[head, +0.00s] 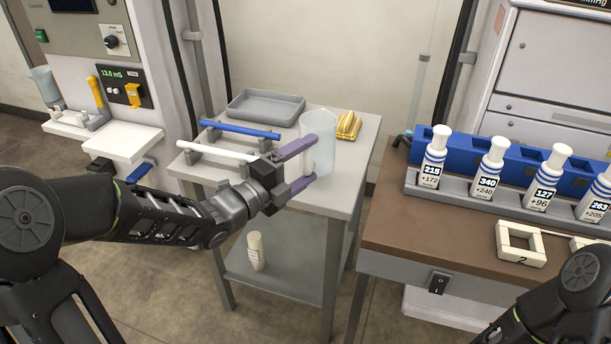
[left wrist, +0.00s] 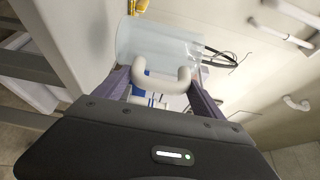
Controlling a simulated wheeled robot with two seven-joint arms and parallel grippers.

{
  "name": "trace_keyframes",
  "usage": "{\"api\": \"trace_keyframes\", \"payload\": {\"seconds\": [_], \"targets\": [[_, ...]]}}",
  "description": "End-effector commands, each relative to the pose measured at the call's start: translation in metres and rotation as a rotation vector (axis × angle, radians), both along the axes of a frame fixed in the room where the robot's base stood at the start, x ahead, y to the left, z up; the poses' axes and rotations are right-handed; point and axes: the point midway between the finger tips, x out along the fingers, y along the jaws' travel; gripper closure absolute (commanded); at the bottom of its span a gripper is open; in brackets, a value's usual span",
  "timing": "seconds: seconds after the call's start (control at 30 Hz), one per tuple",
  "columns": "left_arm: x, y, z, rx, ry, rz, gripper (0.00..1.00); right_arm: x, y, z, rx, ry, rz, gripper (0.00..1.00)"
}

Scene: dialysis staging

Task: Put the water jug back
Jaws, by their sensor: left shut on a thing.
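The water jug (head: 343,150) is a clear, pale blue cylinder, upright at the right side of the grey side table (head: 333,203). My left gripper (head: 311,162) has its purple fingers shut on the jug's white handle, on the jug's near-left side. In the left wrist view, the handle (left wrist: 165,82) is between the two fingers, with the pale jug body (left wrist: 150,42) beyond it. I cannot tell whether the jug's base touches the table. My right arm shows at the lower right, but its gripper is outside the picture.
A grey tray (head: 265,108), a rack with blue (head: 240,130) and white (head: 218,150) rods, and a yellow object (head: 348,126) share the table. A white bottle (head: 256,252) stands on the lower shelf. Several labelled bottles (head: 435,158) stand on the brown bench (head: 420,235) at right.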

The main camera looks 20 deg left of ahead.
Motion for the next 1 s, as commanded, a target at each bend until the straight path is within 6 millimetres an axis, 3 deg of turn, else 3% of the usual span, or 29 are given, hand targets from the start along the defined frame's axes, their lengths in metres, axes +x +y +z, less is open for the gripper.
{"api": "trace_keyframes", "payload": {"seconds": [0.33,0.8,0.83,1.0], "targets": [[0.000,0.000,-0.036,-0.001,0.002,0.000,0.93,0.000,0.000,-0.004,0.000,0.000,0.000,0.64],[0.000,0.000,-0.041,0.000,-0.001,0.000,0.93,0.000,0.000,-0.011,0.000,0.000,0.000,0.64],[0.000,0.000,-0.040,0.000,0.000,0.000,0.18,0.000,0.000,-0.009,0.000,0.000,0.000,0.64],[0.000,0.000,-0.040,0.000,0.000,0.000,0.04,0.000,0.000,-0.008,0.000,0.000,0.000,0.64]]}}
